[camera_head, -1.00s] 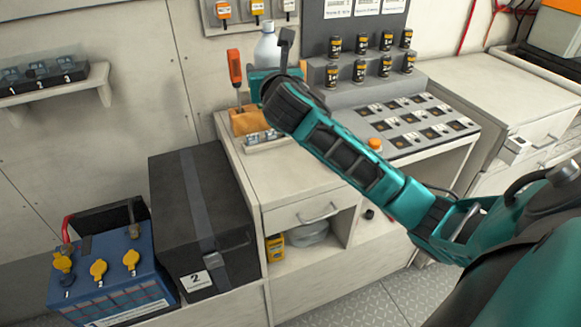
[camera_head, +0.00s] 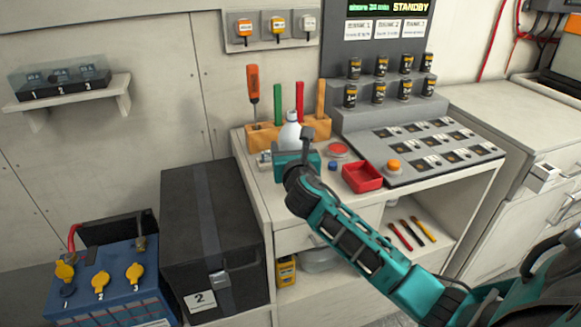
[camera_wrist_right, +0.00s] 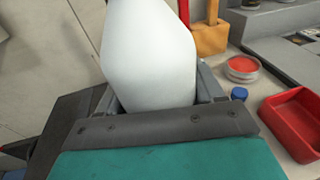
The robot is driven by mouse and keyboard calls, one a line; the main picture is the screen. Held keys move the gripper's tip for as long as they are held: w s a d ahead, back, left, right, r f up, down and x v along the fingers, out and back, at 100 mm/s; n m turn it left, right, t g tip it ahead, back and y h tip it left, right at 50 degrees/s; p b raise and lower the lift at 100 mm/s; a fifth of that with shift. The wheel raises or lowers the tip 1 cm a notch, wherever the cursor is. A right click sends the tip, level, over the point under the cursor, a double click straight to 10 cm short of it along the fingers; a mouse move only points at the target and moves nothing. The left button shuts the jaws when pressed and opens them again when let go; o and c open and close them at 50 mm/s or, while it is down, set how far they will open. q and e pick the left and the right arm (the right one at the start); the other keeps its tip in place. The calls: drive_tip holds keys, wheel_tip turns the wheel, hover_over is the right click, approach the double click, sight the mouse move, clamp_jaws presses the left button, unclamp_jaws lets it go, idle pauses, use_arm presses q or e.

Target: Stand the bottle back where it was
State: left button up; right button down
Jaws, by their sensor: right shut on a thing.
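The bottle (camera_head: 290,133), pale and white with a narrow neck, is upright above the left part of the counter, in front of the wooden tool rack. My right gripper (camera_head: 295,155) is shut around its lower body. In the right wrist view the bottle (camera_wrist_right: 150,50) rises between the two fingers of my right gripper (camera_wrist_right: 158,92). The bottle's base is hidden behind the gripper, so I cannot tell whether it touches the counter. My left gripper is not in view.
The tool rack (camera_head: 262,137) holds an orange screwdriver and other tools. To the right are a round red-topped tin (camera_head: 338,150), a small blue cap (camera_head: 332,166), a red tray (camera_head: 362,178) and a sloped switch panel (camera_head: 425,145). A black box (camera_head: 205,230) stands left of the counter.

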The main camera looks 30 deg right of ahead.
wheel_tip(320, 180, down, 4)
drive_tip(key=shift+r+b, duration=0.1)
drive_tip(key=shift+b, duration=0.65)
drive_tip(key=shift+f, duration=0.25)
drive_tip(key=shift+c, duration=0.8)
unclamp_jaws()
drive_tip(key=shift+s+r, duration=0.1)
drive_tip(key=shift+r, duration=0.1)
drive_tip(key=p+v, duration=0.1)
drive_tip(key=v, duration=1.1)
